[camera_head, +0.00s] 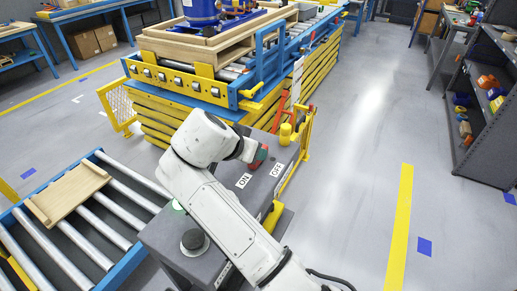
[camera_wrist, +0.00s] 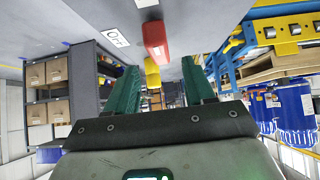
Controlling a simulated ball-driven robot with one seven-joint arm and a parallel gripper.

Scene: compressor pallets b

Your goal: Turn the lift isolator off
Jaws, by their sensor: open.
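The grey console (camera_head: 160,236) carries an ON label (camera_head: 243,181) and an OFF label (camera_head: 277,170). The OFF label also shows in the wrist view (camera_wrist: 117,36). A red lever handle (camera_wrist: 155,38) projects from the console face in the wrist view, ahead of my gripper (camera_wrist: 160,80). My gripper is open, its two green fingers apart. The handle appears in line with the gap between them, and I cannot tell whether they touch it. In the head view my gripper (camera_head: 258,157) is low over the console near the labels and hides most of the lever.
A dark round knob (camera_head: 194,240) stands on the console's near end. A yellow post (camera_head: 285,133) stands at its far end. A roller conveyor with a wooden board (camera_head: 68,192) lies left. A yellow lift (camera_head: 180,110) with a pallet stands behind.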

